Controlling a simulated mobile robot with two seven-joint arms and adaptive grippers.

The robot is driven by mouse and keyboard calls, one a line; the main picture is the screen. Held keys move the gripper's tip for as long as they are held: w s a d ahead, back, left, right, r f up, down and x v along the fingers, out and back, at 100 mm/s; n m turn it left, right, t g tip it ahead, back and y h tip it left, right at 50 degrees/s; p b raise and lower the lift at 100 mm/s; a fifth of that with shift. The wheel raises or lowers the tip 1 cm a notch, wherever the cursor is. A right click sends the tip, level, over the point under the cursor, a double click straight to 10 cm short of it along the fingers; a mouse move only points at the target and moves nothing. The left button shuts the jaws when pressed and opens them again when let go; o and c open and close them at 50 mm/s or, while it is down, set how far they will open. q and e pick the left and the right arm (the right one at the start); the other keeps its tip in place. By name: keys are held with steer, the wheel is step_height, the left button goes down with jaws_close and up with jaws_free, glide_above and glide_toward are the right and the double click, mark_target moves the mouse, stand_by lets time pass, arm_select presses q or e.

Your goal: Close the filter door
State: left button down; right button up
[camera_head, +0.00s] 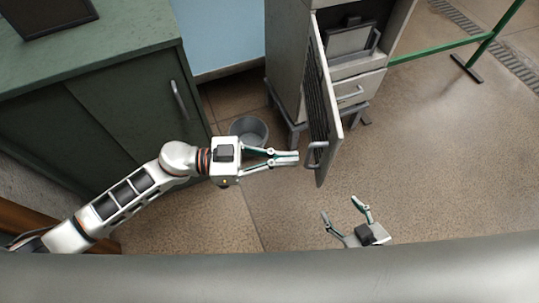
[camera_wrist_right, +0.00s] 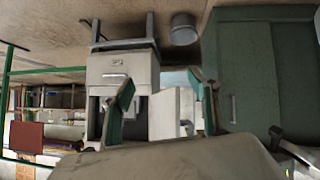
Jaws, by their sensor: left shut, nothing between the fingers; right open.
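The filter door (camera_head: 322,110) stands swung open on the grey-white cabinet machine (camera_head: 287,62), seen nearly edge-on in the head view. It has a dark grille and a handle (camera_head: 314,152) near its free end. My left gripper (camera_head: 297,157) is shut and empty, with its fingertips right beside the handle; I cannot tell whether they touch. My right gripper (camera_head: 341,207) is open and empty, below the door and apart from it. In the right wrist view its fingers (camera_wrist_right: 165,98) stand apart, with the pale door (camera_wrist_right: 166,115) behind them.
A grey bucket (camera_head: 249,131) stands on the floor behind my left gripper. A dark green cabinet (camera_head: 110,90) fills the left. A green metal frame (camera_head: 450,45) stands at the upper right. The floor right of the door is clear.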

mark_target(330, 157)
arm_select(q)
steer(key=d, duration=0.6)
steer(key=shift+d+b, duration=0.2)
steer(key=shift+b, duration=0.1)
steer(key=shift+d, duration=0.25)
